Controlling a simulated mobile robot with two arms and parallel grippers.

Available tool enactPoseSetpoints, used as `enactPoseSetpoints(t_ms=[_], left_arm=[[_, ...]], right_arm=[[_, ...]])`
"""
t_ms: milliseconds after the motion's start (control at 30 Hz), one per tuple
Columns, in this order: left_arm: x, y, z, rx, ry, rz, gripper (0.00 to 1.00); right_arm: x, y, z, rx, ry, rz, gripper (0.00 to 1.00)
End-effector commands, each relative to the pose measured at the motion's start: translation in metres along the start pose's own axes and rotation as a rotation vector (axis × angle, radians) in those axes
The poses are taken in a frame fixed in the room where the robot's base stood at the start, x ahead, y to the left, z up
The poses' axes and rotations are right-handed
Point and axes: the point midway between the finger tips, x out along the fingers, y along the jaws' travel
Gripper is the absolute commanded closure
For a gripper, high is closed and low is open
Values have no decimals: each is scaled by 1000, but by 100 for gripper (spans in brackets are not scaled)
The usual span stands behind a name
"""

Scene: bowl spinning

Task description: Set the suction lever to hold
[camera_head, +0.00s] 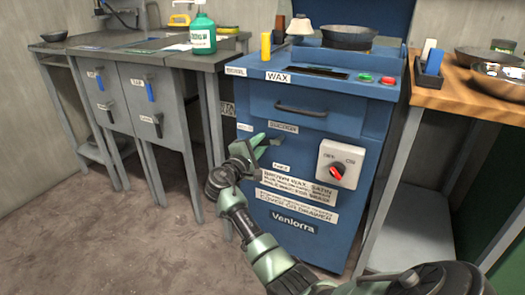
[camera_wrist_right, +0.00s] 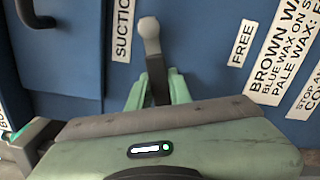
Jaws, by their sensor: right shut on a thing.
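The suction lever (camera_wrist_right: 149,37) has a pale grey rounded end and shows in the right wrist view between the SUCTION label (camera_wrist_right: 123,30) and the FREE label (camera_wrist_right: 242,43). My right gripper (camera_wrist_right: 156,82) has its green fingers closed around the lever's dark stem, and the pale end sticks out past the fingertips. In the head view the right gripper (camera_head: 264,146) is at the front of the blue cabinet (camera_head: 345,112), just below the SUCTION label (camera_head: 283,128). The lever is mostly hidden there by the fingers. My left gripper is not in view.
An OFF/ON switch (camera_head: 338,170) with a red knob is right of the gripper. A drawer handle (camera_head: 301,109) is above it. A wooden-topped bench (camera_head: 462,98) stands right, and grey cabinets (camera_head: 140,95) stand left. The floor (camera_head: 130,235) in front is clear.

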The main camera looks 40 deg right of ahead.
Motion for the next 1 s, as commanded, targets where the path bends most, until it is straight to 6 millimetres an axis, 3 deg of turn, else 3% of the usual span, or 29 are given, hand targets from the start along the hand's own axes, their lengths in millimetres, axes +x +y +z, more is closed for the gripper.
enactPoseSetpoints(t_ms=[433,1000], left_arm=[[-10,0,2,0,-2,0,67],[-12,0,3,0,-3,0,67]], right_arm=[[0,18,2,287,1,-1,100],[0,23,4,357,0,0,100]])
